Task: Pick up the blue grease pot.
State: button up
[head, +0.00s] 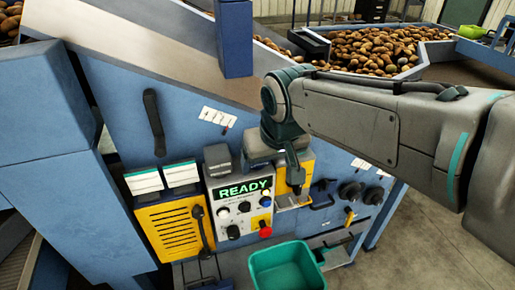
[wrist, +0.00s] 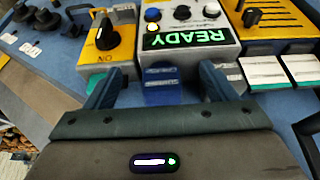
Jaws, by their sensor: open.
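The blue grease pot (wrist: 162,88) appears in the wrist view as a small blue body with a pale band, below the READY panel in the picture. It lies between the two fingers of my gripper (wrist: 160,82), with gaps on both sides. My gripper is open and not closed on it. In the head view my gripper (head: 270,175) is at the machine front, near the top of the READY panel. The arm and gripper hide much of that spot, and I cannot make out the pot clearly there.
The READY control panel (head: 241,205) has knobs and a red button. A yellow switch box (wrist: 112,32) is close to one finger, and a grey box (head: 218,160) is close to the other side. A teal crate (head: 262,281) stands below. Potatoes (head: 375,50) fill the hopper behind.

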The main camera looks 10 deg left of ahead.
jog(key=w+a, duration=0.1)
jog(key=w, duration=0.1)
jog(key=w+a+p, duration=0.1)
jog(key=w, duration=0.1)
jog(key=w+a+p, duration=0.1)
jog(key=w, duration=0.1)
jog(key=shift+w+a, duration=0.1)
jog(key=shift+w, duration=0.25)
jog(key=shift+p+x, duration=0.5)
jog(key=shift+x, duration=2)
jog(key=c, duration=1.2)
